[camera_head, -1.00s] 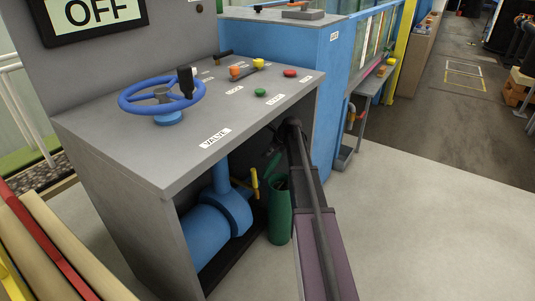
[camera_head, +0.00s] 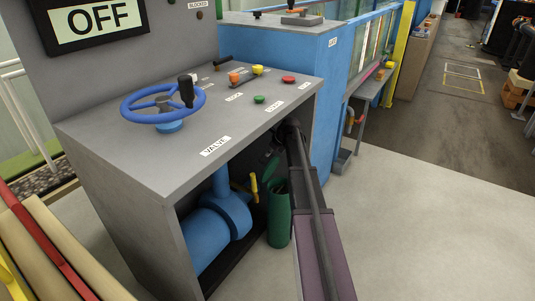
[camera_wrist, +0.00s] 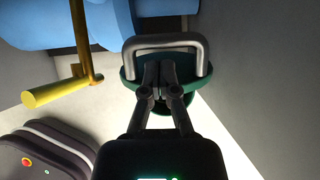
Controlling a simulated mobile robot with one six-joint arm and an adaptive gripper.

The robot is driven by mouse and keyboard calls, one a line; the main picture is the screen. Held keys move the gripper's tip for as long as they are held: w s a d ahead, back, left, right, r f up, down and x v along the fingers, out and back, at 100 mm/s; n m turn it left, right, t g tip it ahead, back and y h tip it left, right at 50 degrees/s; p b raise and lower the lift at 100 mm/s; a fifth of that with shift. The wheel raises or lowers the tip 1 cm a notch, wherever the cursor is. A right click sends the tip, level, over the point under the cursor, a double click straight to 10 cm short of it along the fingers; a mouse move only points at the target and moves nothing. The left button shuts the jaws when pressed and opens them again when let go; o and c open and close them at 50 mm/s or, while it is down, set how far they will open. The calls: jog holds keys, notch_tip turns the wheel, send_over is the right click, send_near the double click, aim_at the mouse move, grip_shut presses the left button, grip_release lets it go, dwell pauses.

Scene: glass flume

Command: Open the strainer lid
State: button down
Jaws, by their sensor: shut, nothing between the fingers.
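The strainer is a green cylinder (camera_head: 279,217) standing upright inside the cabinet under the console. A green lid (camera_head: 268,168) shows tilted up behind its mouth, partly hidden by my arm. In the wrist view the green lid (camera_wrist: 129,82) has a grey U-shaped handle (camera_wrist: 166,40). My gripper (camera_wrist: 160,68) is shut and empty, with its fingertips in front of the lid within the outline of the handle. I cannot tell whether the fingers touch the lid. In the head view my arm hides the gripper.
A blue pipe body (camera_head: 212,235) with a yellow lever (camera_head: 254,187) is close left of the strainer. The console top (camera_head: 185,160) and cabinet sides enclose the space. A blue handwheel (camera_head: 163,104) sits above. Open floor (camera_head: 420,235) lies to the right.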

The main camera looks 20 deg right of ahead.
jog(key=p+v, duration=0.4)
jog(key=v, duration=0.1)
jog(key=shift+w+a+r, duration=0.2)
jog(key=shift+r, duration=0.05)
jog(key=shift+p+v, duration=1.25)
jog(key=shift+v, duration=0.1)
jog(key=shift+s, duration=0.1)
